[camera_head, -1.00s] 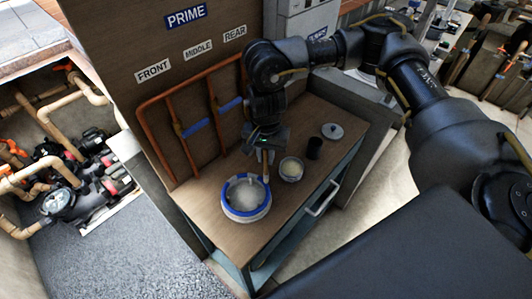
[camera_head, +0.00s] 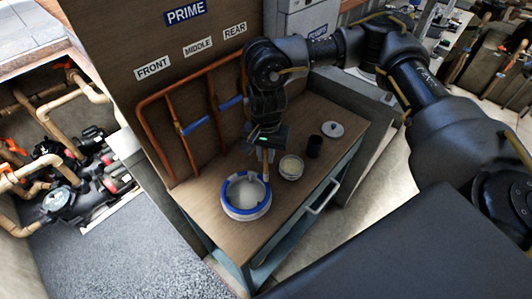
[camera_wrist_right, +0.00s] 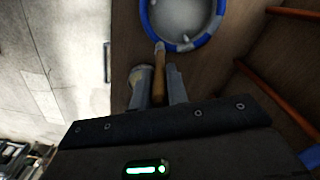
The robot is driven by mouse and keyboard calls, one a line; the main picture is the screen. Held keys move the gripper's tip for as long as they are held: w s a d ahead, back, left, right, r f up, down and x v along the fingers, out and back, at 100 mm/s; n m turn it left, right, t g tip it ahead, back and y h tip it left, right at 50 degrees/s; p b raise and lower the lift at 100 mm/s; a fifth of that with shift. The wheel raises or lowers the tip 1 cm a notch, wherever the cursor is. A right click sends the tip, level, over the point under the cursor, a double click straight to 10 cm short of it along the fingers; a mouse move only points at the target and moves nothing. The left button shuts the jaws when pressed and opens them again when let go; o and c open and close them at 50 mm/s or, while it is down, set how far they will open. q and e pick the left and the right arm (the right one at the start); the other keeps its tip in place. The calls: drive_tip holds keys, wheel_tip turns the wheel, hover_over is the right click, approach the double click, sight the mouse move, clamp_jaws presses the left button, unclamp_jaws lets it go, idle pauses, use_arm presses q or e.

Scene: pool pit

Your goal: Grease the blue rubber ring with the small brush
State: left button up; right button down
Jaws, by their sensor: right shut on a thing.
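The blue rubber ring (camera_head: 227,202) lies around the top of a round, pale lid (camera_head: 246,209) on the wooden bench. In the right wrist view the ring (camera_wrist_right: 147,20) shows at the top, with pale patches on its near side. My right gripper (camera_head: 266,149) points down above the ring's far right edge. It is shut on the small brush (camera_head: 266,162), held by its wooden handle, which also shows in the right wrist view (camera_wrist_right: 159,74). The brush's tip is at the ring's edge and seems to touch it. My left gripper is out of view.
An open jar (camera_head: 291,168) with pale contents stands right of the ring. A black cup (camera_head: 314,147) and a grey disc (camera_head: 332,129) lie beyond it. Copper-coloured pipes (camera_head: 186,145) run along the panel behind. The bench's front right has free room.

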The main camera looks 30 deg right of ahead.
drive_tip(key=shift+f, duration=0.25)
drive_tip(key=shift+w+b, duration=0.2)
drive_tip(key=shift+b, duration=0.15)
drive_tip(key=shift+w+a, duration=0.1)
drive_tip(key=shift+w, duration=0.5)
drive_tip(key=shift+w+a+b, duration=0.15)
drive_tip(key=shift+w+b, duration=0.3)
drive_tip(key=shift+b, duration=0.05)
drive_tip(key=shift+w, duration=0.1)
drive_tip(key=shift+w+a+r, duration=0.1)
drive_tip(key=shift+w+a, duration=0.2)
drive_tip(key=shift+w, duration=0.35)
